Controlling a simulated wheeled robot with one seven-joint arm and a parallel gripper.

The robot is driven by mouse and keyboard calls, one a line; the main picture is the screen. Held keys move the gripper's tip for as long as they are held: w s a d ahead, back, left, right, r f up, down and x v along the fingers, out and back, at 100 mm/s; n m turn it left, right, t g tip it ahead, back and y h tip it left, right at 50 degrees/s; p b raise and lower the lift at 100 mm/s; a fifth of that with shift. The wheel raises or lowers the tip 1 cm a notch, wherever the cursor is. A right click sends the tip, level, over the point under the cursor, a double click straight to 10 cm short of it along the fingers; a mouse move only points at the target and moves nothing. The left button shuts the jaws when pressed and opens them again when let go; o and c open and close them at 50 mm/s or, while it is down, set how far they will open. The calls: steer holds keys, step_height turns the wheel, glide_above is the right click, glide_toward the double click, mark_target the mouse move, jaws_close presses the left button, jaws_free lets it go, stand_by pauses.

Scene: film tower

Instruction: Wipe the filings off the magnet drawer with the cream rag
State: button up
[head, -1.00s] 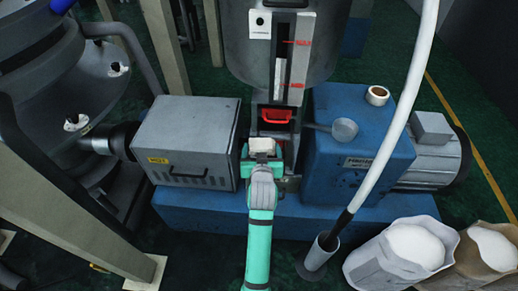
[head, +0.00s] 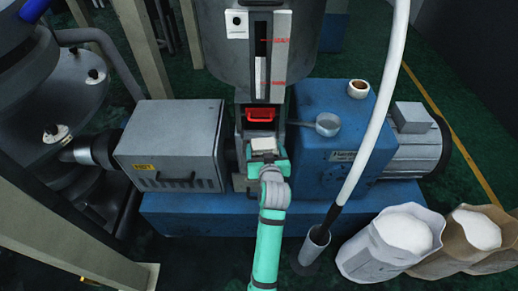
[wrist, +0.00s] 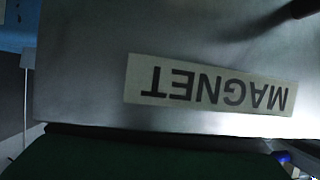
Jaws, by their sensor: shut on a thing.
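My gripper (head: 267,160) is shut on the cream rag (head: 263,144), a small pale pad at its tips, in front of the machine's middle column. Above and behind the rag is a red-handled front (head: 260,115) under the hopper; I take it as the magnet drawer, though no label is readable there. In the wrist view, a grey metal face carries an upside-down MAGNET label (wrist: 211,86). The rag and fingertips do not show in that view. I cannot make out any filings, nor whether the rag touches a surface.
A grey box (head: 172,148) stands left of the gripper and a blue housing (head: 325,130) right, with a scoop (head: 327,124) projecting towards the column. A white hose (head: 371,130) crosses at right. Open sacks (head: 405,232) stand at front right.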

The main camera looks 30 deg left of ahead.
mark_target(256, 151)
steer(key=shift+w+d, duration=0.15)
steer(key=shift+d, duration=0.2)
steer(key=shift+s+a, duration=0.5)
steer(key=shift+a, duration=0.35)
steer(key=shift+s+a, duration=0.5)
steer(key=shift+a, duration=0.35)
steer(key=shift+s+a+f, duration=0.15)
steer(key=shift+s+a, duration=0.4)
steer(key=shift+a, duration=0.3)
steer(key=shift+s+a+f, duration=0.1)
steer(key=shift+s+a, duration=0.4)
steer(key=shift+a, duration=0.35)
steer(key=shift+r, duration=3.05)
steer(key=shift+r, duration=0.1)
